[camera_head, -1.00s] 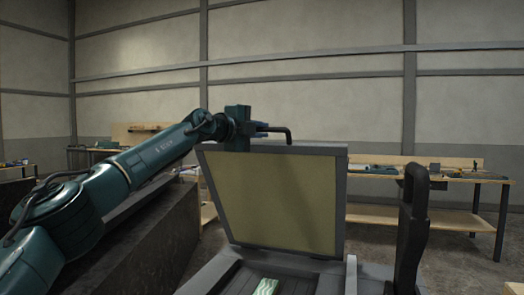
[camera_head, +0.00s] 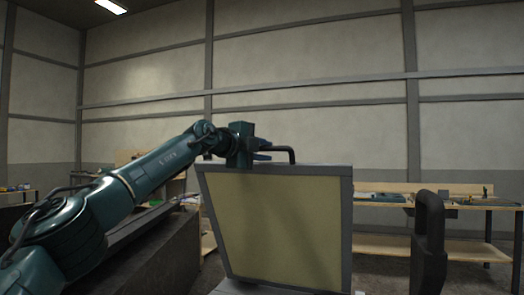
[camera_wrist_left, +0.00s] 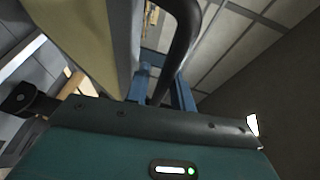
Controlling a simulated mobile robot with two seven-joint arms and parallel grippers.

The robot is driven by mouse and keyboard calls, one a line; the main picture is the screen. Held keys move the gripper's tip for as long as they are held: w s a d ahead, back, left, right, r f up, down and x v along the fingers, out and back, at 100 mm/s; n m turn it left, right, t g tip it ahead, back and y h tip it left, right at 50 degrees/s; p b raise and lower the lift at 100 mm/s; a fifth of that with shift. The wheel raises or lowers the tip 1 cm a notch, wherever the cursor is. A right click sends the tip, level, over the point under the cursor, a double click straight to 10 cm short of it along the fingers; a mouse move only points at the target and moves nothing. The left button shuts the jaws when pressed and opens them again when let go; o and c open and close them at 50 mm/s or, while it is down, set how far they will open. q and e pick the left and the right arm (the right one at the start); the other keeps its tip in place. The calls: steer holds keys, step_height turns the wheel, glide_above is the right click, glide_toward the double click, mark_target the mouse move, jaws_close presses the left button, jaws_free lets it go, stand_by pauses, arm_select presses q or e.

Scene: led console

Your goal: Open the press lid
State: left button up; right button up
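The press lid (camera_head: 280,232) stands raised and near upright in the middle of the head view, a grey frame around a yellowish panel. Its black handle (camera_head: 284,151) is at the top edge. My left gripper (camera_head: 264,150) is at this handle, above the lid's upper left part. In the left wrist view the black handle (camera_wrist_left: 181,38) runs between the two blue fingers of my left gripper (camera_wrist_left: 162,92), which sit close on both sides of it. The press base is almost wholly below the head view. My right gripper is not in view.
A dark upright loop-shaped part (camera_head: 430,240) stands right of the lid. A dark block-like surface (camera_head: 150,255) lies left of it, under my left arm. Wooden workbenches (camera_head: 470,203) stand farther back along the wall.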

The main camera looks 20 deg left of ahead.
arm_select(q)
steer(key=shift+o, duration=0.9)
steer(key=shift+a, duration=0.1)
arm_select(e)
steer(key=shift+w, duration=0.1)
